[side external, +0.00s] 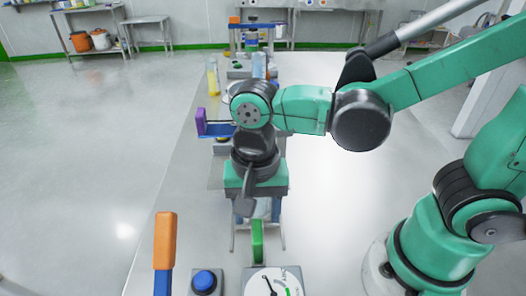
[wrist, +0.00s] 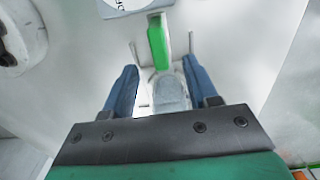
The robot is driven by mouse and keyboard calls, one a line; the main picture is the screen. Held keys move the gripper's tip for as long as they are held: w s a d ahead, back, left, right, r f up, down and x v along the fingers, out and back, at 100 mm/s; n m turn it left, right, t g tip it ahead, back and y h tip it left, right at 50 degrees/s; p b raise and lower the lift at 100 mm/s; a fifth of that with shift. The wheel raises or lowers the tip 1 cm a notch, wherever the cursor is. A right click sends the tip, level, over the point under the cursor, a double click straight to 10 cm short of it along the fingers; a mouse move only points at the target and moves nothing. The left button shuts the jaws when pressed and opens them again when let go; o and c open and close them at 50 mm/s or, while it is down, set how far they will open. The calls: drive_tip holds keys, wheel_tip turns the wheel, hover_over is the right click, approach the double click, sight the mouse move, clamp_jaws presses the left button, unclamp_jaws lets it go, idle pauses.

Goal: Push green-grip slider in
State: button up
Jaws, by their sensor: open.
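In the side view my wrist hides much of the slider's body.
A dial (side external: 272,285), a blue button (side external: 204,281) and an orange-topped lever (side external: 165,240) stand at the front. A purple-ended blue part (side external: 200,122) sits left of my wrist. A yellow-filled cylinder (side external: 212,78) stands farther back. The bench (side external: 320,215) is bare to the right.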

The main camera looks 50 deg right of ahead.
sight(258, 230)
drive_tip(key=shift+s+a+f, duration=0.25)
drive_tip(key=shift+f, duration=2.8)
clamp_jaws()
